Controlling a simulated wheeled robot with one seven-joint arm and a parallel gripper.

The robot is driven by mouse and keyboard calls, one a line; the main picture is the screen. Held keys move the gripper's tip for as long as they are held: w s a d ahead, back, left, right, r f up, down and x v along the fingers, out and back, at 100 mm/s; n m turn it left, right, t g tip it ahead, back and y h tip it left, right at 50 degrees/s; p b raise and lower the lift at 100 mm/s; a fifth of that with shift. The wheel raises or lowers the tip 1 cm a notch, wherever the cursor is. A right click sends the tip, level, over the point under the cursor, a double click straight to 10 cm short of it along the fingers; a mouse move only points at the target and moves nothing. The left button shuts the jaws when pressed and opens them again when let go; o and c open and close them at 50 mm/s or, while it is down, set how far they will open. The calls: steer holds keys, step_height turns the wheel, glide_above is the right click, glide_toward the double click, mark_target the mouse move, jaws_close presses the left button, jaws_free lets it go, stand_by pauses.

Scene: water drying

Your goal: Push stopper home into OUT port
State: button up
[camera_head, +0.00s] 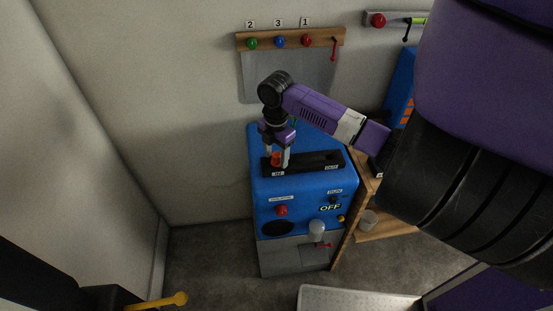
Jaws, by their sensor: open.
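A blue machine (290,190) stands against the back wall. A black recessed strip (315,162) on its top carries two small white labels, one at the left end (278,174) and one at the right end (331,167); their text is too small to read surely. My gripper (278,162) points down over the left end of the strip, its fingers apart. An orange-red stopper (276,158) shows between the fingers, upright at the strip. How deep it sits, and whether a finger touches it, I cannot tell. The port under it is hidden.
The machine's front has a red button (281,210), a display reading OFF (330,208) and a white knob (317,228). A wooden rack (290,40) with coloured knobs hangs above. A wooden shelf (385,231) with a cup (368,220) is at right.

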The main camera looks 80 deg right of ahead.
steer(key=shift+c, duration=0.3)
jaws_close()
